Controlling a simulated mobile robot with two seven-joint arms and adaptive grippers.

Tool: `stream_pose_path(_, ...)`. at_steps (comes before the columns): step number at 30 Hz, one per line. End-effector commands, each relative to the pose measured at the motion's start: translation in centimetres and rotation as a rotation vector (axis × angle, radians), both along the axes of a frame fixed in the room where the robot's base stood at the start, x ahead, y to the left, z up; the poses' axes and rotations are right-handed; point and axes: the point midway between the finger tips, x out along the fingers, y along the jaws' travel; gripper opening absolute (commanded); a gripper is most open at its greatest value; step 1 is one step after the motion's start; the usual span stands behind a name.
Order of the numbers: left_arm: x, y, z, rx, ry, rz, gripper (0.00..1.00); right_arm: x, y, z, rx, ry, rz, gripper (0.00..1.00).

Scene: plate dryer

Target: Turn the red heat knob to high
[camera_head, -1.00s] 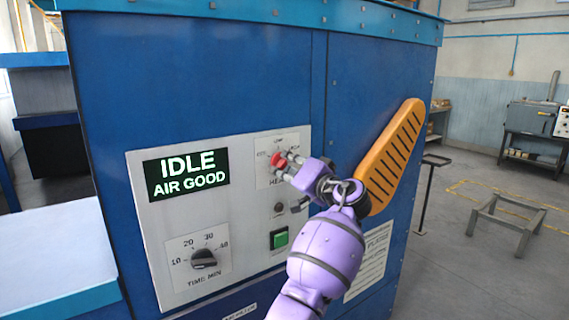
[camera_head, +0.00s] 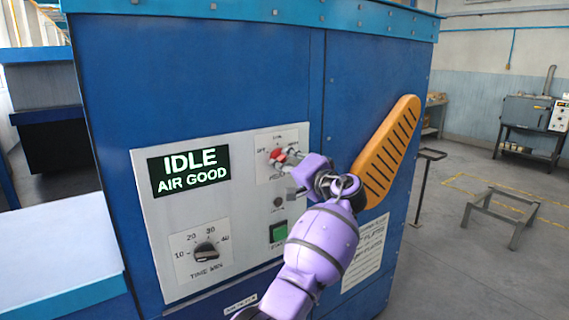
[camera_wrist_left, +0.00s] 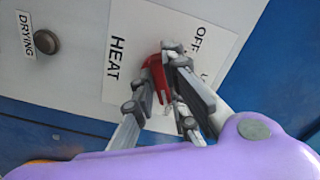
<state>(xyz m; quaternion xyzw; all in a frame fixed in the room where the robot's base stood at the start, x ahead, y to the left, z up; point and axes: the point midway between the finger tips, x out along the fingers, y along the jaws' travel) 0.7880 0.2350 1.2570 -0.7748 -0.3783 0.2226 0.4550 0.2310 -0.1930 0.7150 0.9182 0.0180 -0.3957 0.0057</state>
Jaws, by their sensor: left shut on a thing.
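The red heat knob (camera_head: 278,155) sits on a white label plate (camera_head: 265,141) at the upper right of the grey control panel. Behind my fingers the plate shows several setting words, partly hidden. My left gripper (camera_head: 282,158) is shut on the red knob. In the left wrist view, the red knob (camera_wrist_left: 157,78) is between the grey fingers of the gripper (camera_wrist_left: 166,82), and the words HEAT and OFF show on the plate. Which setting the knob points at is hard to read. My right gripper is not in view.
A lit display (camera_head: 188,171) reads IDLE, AIR GOOD. Below it is a black time knob (camera_head: 205,251). A green button (camera_head: 278,233) and a small dark lamp (camera_head: 278,202) lie just below the heat knob. An orange slotted part (camera_head: 388,152) stands out right of my wrist.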

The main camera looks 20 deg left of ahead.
Motion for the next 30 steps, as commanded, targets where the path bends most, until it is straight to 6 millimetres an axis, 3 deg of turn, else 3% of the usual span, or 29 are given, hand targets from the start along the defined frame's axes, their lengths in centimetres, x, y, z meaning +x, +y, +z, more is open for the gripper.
stream_pose_path(2, 0.0, 0.0, 0.1, 0.004, 0.000, -0.002, 0.00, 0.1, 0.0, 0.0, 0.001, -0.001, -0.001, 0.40)
stream_pose_path(3, 0.0, 0.0, 0.1, 0.004, 0.000, -0.002, 0.18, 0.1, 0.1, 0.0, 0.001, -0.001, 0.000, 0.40)
stream_pose_path(6, 0.0, 0.0, 0.1, 0.003, -0.001, -0.001, 0.31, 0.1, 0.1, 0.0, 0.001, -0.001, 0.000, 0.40)
stream_pose_path(18, -0.3, -0.6, 0.0, 0.001, -0.001, -0.003, 0.31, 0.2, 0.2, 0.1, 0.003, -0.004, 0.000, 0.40)
stream_pose_path(30, -5.1, -6.7, 0.0, 0.000, -0.001, -0.004, 0.31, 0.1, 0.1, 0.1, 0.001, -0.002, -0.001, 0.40)
